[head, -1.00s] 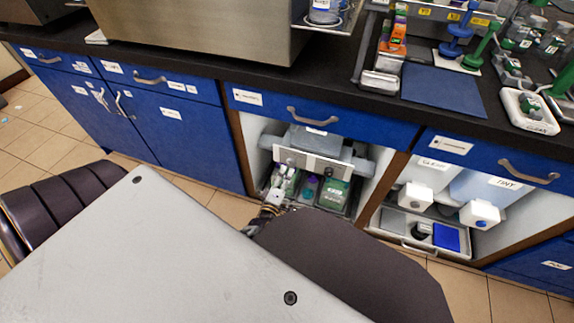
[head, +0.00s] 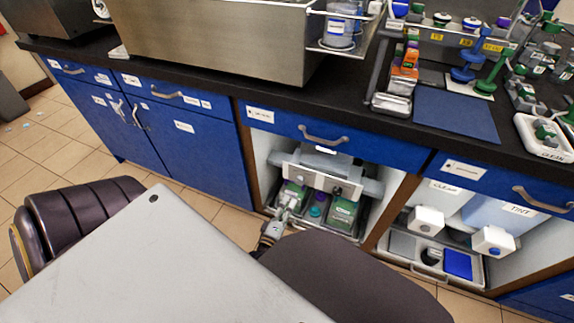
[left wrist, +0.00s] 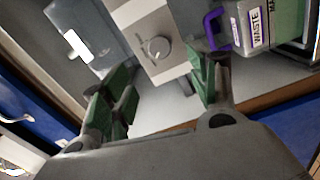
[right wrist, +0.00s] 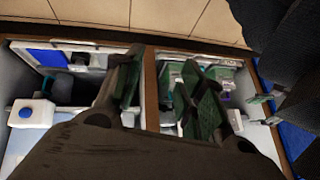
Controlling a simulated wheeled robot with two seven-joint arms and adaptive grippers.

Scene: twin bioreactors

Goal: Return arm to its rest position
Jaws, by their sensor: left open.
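My left gripper (head: 284,214) shows in the head view just in front of the open middle cabinet bay, partly hidden by my own dark arm link. In the left wrist view its green-padded fingers (left wrist: 158,70) are spread apart with nothing between them. A grey unit with a round knob (left wrist: 157,47) lies beyond them. My right gripper (right wrist: 165,72) shows in the right wrist view with its fingers apart and empty, over the wooden divider between two bays. It is not clearly visible in the head view. The left gripper's fingers also show in the right wrist view (right wrist: 266,97).
The middle bay holds a tray with green-labelled boxes (head: 341,213). The right bay has white-capped containers (head: 426,219) and a tray with a blue block (head: 457,263). The black countertop (head: 350,98) and blue drawers (head: 340,137) stand above. Tiled floor (head: 212,224) lies open in front.

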